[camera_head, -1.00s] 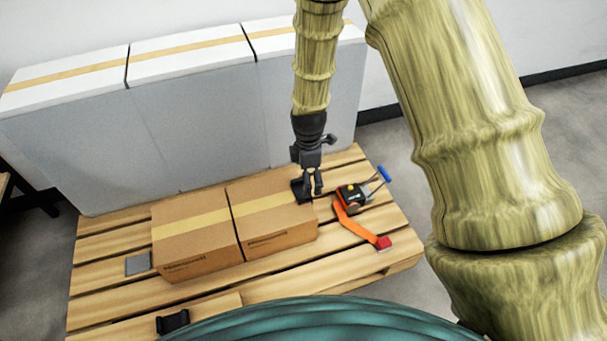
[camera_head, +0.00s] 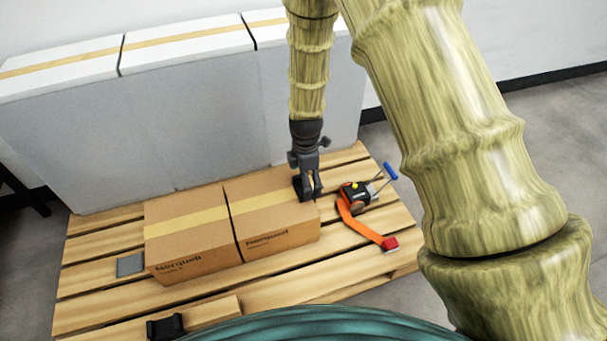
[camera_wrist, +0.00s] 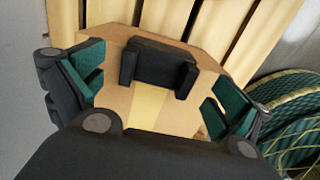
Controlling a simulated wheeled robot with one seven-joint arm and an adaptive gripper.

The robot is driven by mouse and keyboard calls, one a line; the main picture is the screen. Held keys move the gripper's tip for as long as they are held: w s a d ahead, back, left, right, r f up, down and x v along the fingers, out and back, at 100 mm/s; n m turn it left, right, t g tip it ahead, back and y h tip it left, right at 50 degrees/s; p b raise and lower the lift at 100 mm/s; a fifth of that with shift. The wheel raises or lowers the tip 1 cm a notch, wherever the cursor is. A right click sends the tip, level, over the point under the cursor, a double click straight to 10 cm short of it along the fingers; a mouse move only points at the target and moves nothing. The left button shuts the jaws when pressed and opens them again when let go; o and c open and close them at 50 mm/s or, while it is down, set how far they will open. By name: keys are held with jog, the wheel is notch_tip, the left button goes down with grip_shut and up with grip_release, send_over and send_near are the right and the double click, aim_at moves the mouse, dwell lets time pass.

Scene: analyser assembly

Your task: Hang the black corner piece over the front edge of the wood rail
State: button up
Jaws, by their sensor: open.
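A black corner piece (camera_wrist: 160,65) with two short legs lies on the cardboard box, at its edge near the tape strip. It shows in the head view (camera_head: 300,187) at the right end of the right cardboard box, partly hidden by my gripper (camera_head: 311,188). In the wrist view my gripper (camera_wrist: 157,88) is open, its teal-padded fingers on either side of the piece with gaps to both. The low wood rail (camera_head: 215,312) runs along the pallet's front left. A second black piece (camera_head: 166,326) sits at its left part.
Two cardboard boxes (camera_head: 190,243) stand on the wooden pallet (camera_head: 100,288). An orange strap (camera_head: 360,228) with a ratchet (camera_head: 354,194) lies to their right. A grey plate (camera_head: 131,264) lies to their left. Tall white boxes (camera_head: 190,125) stand behind. The pallet's front strip is mostly clear.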

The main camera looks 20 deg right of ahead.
jog(key=shift+f+b, duration=0.4)
jog(key=shift+f, duration=0.9)
jog(key=c, duration=1)
jog(key=shift+r+p, duration=2.8)
jog(key=shift+r, duration=0.25)
